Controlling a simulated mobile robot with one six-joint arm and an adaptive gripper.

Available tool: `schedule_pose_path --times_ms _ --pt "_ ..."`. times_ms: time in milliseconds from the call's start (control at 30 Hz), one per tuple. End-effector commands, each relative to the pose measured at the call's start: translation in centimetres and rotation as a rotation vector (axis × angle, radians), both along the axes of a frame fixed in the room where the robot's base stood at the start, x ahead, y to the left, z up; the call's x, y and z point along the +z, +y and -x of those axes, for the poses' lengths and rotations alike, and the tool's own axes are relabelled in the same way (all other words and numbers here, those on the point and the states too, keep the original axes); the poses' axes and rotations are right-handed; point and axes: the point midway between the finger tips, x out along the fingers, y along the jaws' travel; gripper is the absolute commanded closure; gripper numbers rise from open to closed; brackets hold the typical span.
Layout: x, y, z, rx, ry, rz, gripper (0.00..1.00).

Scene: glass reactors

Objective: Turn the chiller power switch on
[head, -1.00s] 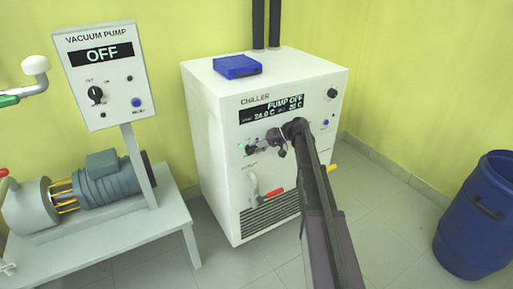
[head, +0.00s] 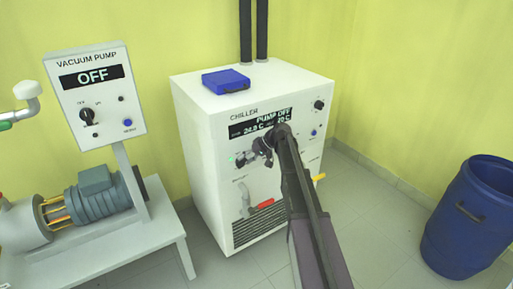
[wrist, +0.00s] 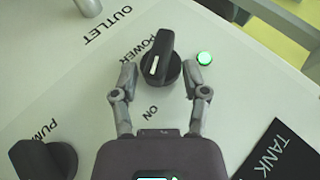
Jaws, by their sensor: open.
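The white chiller (head: 203,150) stands in the middle of the head view, its display (head: 260,122) lit and reading PUMP OFF. In the wrist view its black power knob (wrist: 164,49) sits between the words POWER and ON. The knob's white mark is at its lower end, on the side of ON. A green lamp (wrist: 204,58) glows to its right. My gripper (wrist: 160,70) is open, one finger on each side of the knob, with gaps to it. In the head view my gripper (head: 258,151) is at the panel, partly hiding the knob.
Another black knob (wrist: 43,160), labelled PUMP, is lower left in the wrist view. A red-handled valve (head: 260,204) sits below on the chiller. The vacuum pump panel (head: 118,134) is at left, a blue box (head: 225,81) on top, a blue barrel (head: 460,240) at right.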

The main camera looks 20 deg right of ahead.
Motion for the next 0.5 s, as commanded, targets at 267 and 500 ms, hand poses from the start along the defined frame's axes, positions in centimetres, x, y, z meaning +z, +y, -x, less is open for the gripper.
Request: schedule_pose_path --times_ms 267,500 --pt "0.67 0.47 0.28 0.001 -0.056 0.174 0.41" --pt "0.79 0.78 0.39 0.002 -0.106 0.324 0.41"
